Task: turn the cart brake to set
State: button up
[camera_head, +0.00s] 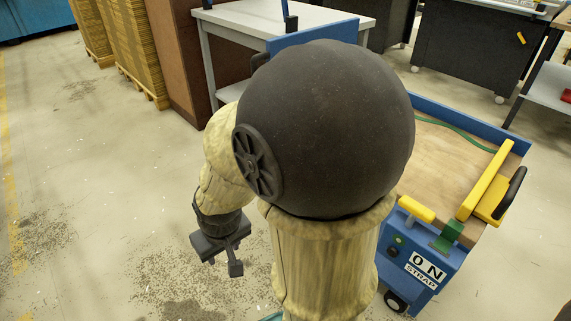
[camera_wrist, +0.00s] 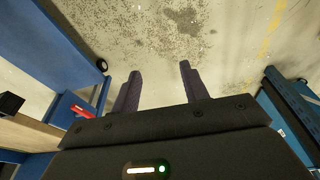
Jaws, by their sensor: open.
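The blue cart (camera_head: 430,274) stands at the right in the head view, partly hidden behind my arm. A yellow bar (camera_head: 486,180) with a black grip (camera_head: 510,193) and a shorter yellow piece (camera_head: 416,209) sit on top. I cannot tell which part is the brake. My gripper (camera_head: 220,257) hangs over bare floor left of the cart, apart from it. Its two fingers (camera_wrist: 159,75) are open and empty.
A white-topped table (camera_head: 235,21) and a brown cabinet stand behind my arm. Stacked cardboard (camera_head: 133,45) on pallets is at the back left. Dark wheeled units (camera_head: 470,55) stand at the back right. The left floor is clear. The wrist view shows a caster (camera_wrist: 101,66) and a red item (camera_wrist: 82,111).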

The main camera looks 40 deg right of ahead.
jog(key=w+d+f+n+t+h+p, duration=0.1)
jog(key=w+d+f+t+h, duration=0.25)
jog(key=w, duration=0.85)
jog(key=w+d+f+t+h+p, duration=0.15)
jog(key=w+d+f, duration=0.45)
jog(key=w, duration=0.6)
jog(key=s+d+f+n+h+p, duration=0.1)
jog(key=d+f+h, duration=0.3)
jog(key=d, duration=0.4)
jog(key=s+d+f+n+h+p, duration=0.1)
jog(key=d+f+n+h, duration=0.2)
jog(key=d+h, duration=0.4)
jog(key=shift+s+d+f, duration=0.35)
jog(key=shift+d+f, duration=0.05)
jog(key=shift+f, duration=0.15)
jog(key=shift+t, duration=0.3)
jog(key=b+x, duration=0.4)
jog(key=x, duration=1.3)
jog(key=shift+d, duration=0.2)
